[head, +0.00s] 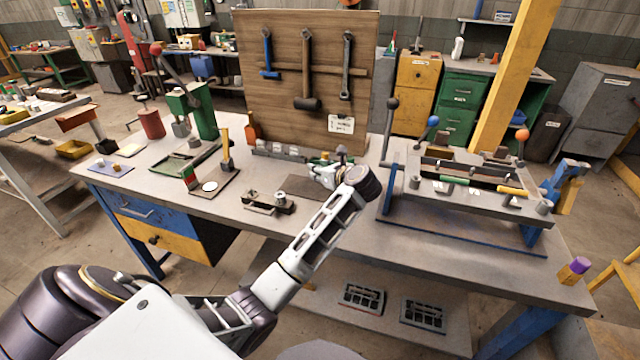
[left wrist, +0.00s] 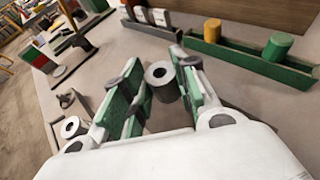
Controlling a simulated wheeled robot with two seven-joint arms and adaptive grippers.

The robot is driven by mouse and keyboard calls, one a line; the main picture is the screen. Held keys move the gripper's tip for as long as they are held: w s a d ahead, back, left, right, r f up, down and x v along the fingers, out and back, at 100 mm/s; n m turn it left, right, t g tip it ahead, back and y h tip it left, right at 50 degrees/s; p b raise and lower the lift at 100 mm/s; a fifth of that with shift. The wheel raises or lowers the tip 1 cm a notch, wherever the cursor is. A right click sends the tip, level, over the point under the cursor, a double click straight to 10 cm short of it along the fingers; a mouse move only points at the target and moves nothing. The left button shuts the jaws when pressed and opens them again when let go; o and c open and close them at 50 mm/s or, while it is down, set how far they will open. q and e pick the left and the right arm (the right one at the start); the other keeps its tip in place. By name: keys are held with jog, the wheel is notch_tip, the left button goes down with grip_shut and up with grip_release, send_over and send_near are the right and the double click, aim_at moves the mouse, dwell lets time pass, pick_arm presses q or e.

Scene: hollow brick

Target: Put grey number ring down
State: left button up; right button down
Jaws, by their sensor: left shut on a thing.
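My left gripper (head: 323,173) is over the middle of the workbench (head: 228,206), near the base of the wooden tool board. In the left wrist view its two green-padded fingers (left wrist: 155,92) are closed on a grey ring (left wrist: 161,76) with a round dark hole, near the fingertips. A dark brown mat (head: 296,187) lies on the bench beside and partly under the gripper; it shows between the fingers too. I cannot tell how high the ring is above the mat, and no number on it is readable. My right gripper is not in view.
Behind the gripper, a green rail (left wrist: 249,61) holds a yellow and a green cylinder, beside a rail with white blocks (left wrist: 152,16). A small fixture with grey cylinders (head: 268,203) stands to the left. A large lever press (head: 465,185) stands to the right.

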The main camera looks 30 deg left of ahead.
aim_at(320, 192)
pick_arm(q)
jog(key=shift+f, duration=0.6)
jog(key=shift+f, duration=1.85)
jog(key=shift+f, duration=0.15)
jog(key=o, duration=1.1)
jog(key=shift+r, duration=0.2)
